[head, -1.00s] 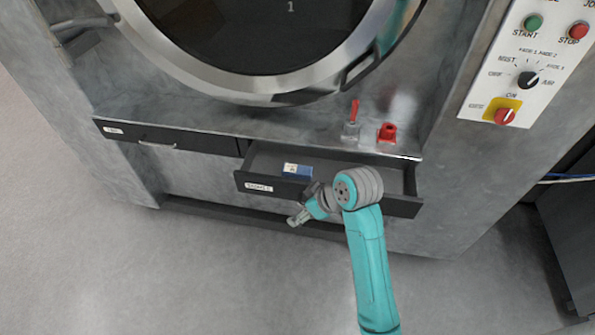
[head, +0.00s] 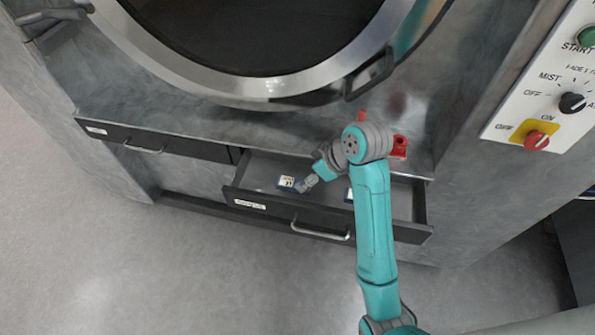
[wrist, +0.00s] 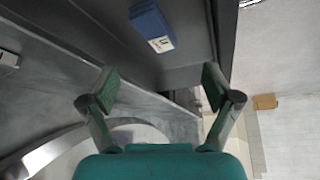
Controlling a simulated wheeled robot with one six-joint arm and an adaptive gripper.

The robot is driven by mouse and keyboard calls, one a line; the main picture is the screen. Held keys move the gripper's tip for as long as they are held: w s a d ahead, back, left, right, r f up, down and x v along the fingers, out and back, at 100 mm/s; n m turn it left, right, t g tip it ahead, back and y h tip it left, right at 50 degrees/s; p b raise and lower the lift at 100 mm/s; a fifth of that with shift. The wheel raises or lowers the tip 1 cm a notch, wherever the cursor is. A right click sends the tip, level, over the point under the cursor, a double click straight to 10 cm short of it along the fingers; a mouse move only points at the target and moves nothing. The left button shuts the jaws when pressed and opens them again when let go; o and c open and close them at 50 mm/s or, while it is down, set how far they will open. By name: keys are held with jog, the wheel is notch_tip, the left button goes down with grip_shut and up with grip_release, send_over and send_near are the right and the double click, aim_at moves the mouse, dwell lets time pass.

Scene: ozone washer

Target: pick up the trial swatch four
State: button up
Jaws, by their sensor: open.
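My gripper (head: 307,184) is over the drawer, just right of this block in the picture. Part of a second blue block (head: 349,195) shows beside my arm, which hides the rest. In the wrist view, one blue block (wrist: 151,24) with a pale label lies ahead of my open, empty gripper (wrist: 160,88), apart from both fingertips. Its label is too small to read, so I cannot tell which swatch is number four.
The drawer's front has a handle (head: 320,234) and a label. A shut drawer (head: 165,143) is to the left. Red fittings (head: 399,146) stand on the ledge above. The round washer door (head: 255,90) is behind. The floor in front is clear.

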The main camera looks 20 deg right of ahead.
aim_at(295, 183)
jog(key=shift+w+d+x, duration=0.1)
jog(key=shift+d+x, duration=0.05)
jog(key=shift+x, duration=2.55)
jog(key=shift+w+d+x, duration=0.1)
jog(key=shift+w+x, duration=0.05)
jog(key=shift+x, duration=2.6)
jog(key=c, duration=1.5)
